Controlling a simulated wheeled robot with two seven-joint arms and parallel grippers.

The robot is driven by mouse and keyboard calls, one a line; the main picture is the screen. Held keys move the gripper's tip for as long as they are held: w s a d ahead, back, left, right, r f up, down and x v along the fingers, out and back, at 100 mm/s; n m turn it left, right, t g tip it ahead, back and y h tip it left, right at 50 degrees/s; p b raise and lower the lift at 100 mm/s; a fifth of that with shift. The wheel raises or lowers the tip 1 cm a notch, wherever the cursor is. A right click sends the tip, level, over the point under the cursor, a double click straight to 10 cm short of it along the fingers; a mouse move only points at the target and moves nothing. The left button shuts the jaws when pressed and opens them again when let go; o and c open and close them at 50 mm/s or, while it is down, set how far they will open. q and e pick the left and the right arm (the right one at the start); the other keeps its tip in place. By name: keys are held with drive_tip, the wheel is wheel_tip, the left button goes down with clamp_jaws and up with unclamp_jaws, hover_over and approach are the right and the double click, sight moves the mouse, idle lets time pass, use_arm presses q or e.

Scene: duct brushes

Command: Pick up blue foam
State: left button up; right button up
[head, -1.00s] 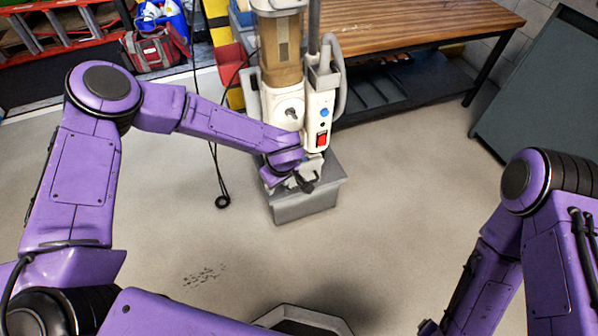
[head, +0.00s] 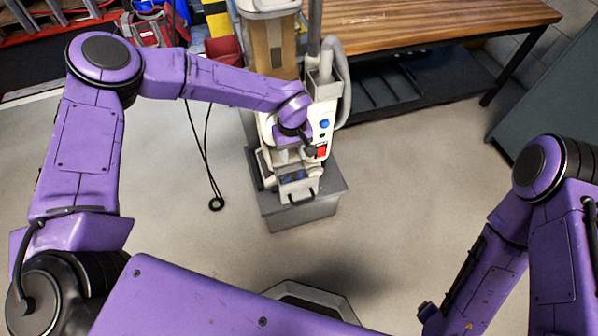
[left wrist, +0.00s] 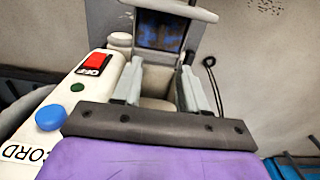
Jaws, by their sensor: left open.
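A dark blue, brown-mottled patch, likely the blue foam (left wrist: 160,32), lies inside a pale-framed opening of the white machine in the left wrist view. In the head view a small blue patch (head: 292,177) shows in the machine's low front part. My left gripper (left wrist: 160,92) is open and empty, its two grey fingers apart and pointing toward that opening, short of the blue patch. In the head view my left gripper (head: 286,158) is at the machine's front, partly hidden by my purple wrist. My right arm is at the right; its gripper is not visible.
The machine (head: 270,50) stands on a grey base (head: 300,211), with a red switch (left wrist: 97,61) and blue button (left wrist: 50,117) beside the left gripper. A wooden workbench (head: 430,18) is behind. A black cable (head: 205,160) hangs left. The floor in front is clear.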

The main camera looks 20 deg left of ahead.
use_arm(q)
hover_over(294, 176)
wheel_tip(294, 176, down, 5)
drive_tip(key=shift+d+f+b, duration=0.1)
drive_tip(key=shift+b, duration=0.3)
drive_tip(key=shift+f, duration=0.3)
wheel_tip(294, 176, down, 5)
drive_tip(key=shift+f+b, duration=0.1)
drive_tip(key=shift+b, duration=0.3)
drive_tip(key=shift+s, duration=0.1)
clamp_jaws()
